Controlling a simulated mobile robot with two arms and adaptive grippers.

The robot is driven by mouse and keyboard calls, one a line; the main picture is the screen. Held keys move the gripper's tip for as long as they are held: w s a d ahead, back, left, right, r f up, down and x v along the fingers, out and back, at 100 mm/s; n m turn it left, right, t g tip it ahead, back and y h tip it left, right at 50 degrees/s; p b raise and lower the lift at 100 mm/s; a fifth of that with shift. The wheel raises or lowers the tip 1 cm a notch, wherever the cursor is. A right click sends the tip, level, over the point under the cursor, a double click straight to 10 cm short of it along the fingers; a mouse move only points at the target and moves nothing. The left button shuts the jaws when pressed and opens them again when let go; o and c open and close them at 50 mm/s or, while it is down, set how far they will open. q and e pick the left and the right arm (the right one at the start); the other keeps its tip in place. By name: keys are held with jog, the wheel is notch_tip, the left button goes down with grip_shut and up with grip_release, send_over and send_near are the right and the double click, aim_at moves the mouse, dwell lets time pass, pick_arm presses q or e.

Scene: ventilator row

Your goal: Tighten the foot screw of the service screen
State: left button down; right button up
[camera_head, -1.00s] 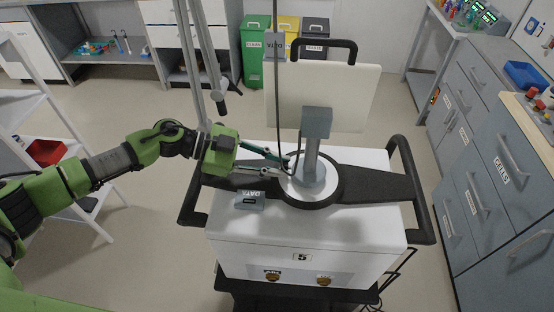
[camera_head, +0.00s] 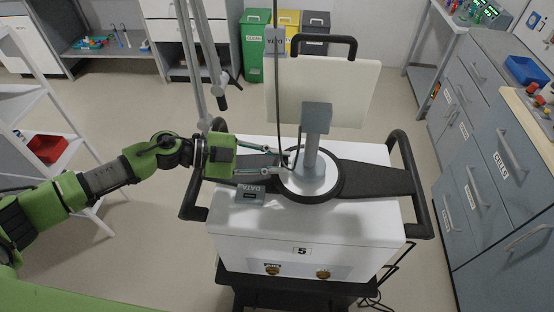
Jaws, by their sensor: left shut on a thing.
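The service screen (camera_head: 350,92) is a pale panel seen from behind, with a black handle on top. It stands upright on a grey column (camera_head: 311,150) with a round grey foot (camera_head: 312,183) in a black ring, on top of the white ventilator cart (camera_head: 360,228) marked 5. My left gripper (camera_head: 284,162) reaches in from the left, its fingers at the left side of the foot. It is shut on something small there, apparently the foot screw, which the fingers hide. My right gripper is not in view.
A dark cable (camera_head: 276,90) hangs down beside the screen. Black cart handles (camera_head: 411,180) stand at both sides. Grey drawers (camera_head: 500,165) are at right, a white shelf (camera_head: 40,110) at left.

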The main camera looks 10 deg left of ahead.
pick_arm(q)
jog(key=c, duration=1.9)
grip_release()
